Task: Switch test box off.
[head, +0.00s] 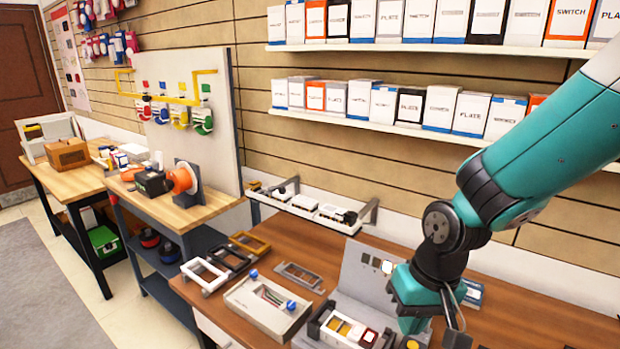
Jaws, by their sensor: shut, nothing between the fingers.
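What looks like the test box is a grey unit with an upright panel (357,268) on the wooden bench, at the lower middle right. Its panel carries small square pieces, one of them bright white (387,267). My gripper (458,325) is at the right of the panel, pointing down, shut and empty. My teal arm covers the right part of the unit. I cannot tell whether the gripper touches it, nor make out a switch's position.
A light grey tray (262,312) with blue knobs lies left of the unit. Empty frames (205,275) and a grey plate (299,276) lie near it. A white rail (315,212) runs along the wall behind. Boxed goods fill two shelves above. The bench at far right (560,310) is clear.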

